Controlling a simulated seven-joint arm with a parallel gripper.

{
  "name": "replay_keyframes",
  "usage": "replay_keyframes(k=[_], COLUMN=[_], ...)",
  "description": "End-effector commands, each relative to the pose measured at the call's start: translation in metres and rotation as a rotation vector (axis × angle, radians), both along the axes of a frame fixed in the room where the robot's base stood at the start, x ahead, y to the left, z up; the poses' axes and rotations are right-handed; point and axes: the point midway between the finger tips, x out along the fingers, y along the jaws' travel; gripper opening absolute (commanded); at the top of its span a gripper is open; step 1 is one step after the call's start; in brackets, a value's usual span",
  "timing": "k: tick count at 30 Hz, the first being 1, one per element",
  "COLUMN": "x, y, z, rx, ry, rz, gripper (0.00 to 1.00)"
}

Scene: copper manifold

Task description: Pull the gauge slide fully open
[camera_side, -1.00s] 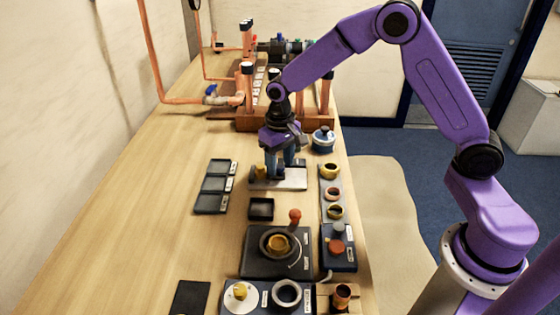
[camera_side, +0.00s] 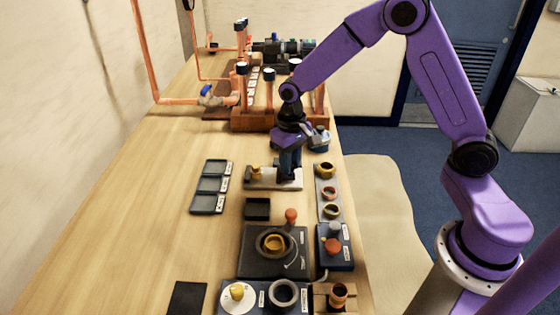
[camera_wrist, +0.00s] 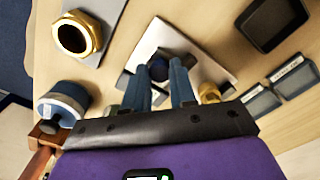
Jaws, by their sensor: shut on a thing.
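The gauge slide is a pale grey plate (camera_side: 262,184) lying on the bench, with a brass piece (camera_side: 256,173) at its left end. My gripper (camera_side: 289,174) points down over the right part of the plate. In the wrist view my gripper (camera_wrist: 159,68) is shut on a dark round knob (camera_wrist: 158,70) between its two blue fingers. The pale plate (camera_wrist: 208,62) and the brass piece (camera_wrist: 209,92) also show there, the brass piece outside the fingers. In the side view the fingers hide most of the knob.
A small black tray (camera_side: 257,209) lies in front of the plate, and a labelled dark tray row (camera_side: 211,186) lies left. A plate with several brass rings (camera_side: 327,190) stands right. A blue-capped round part (camera_side: 320,143) stands behind right. Bare bench lies far left.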

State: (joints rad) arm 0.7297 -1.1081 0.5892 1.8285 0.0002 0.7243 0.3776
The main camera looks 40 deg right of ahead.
Motion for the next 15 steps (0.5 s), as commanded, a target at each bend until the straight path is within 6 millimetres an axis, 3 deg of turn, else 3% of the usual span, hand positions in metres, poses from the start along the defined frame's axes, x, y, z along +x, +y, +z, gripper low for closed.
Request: replay_keyframes(k=[11, 12, 14, 15], x=[-0.0055, -0.0057, -0.0054, -0.0052], y=[-0.0066, -0.0068, -0.0067, -0.0065], z=[0.0006, 0.0006, 0.0005, 0.0005], rx=[-0.003, -0.004, -0.003, -0.003], ry=[0.005, 0.005, 0.004, 0.004], rz=[-0.002, -0.002, -0.003, -0.002], gripper=[0.00, 0.29, 0.48, 0.51])
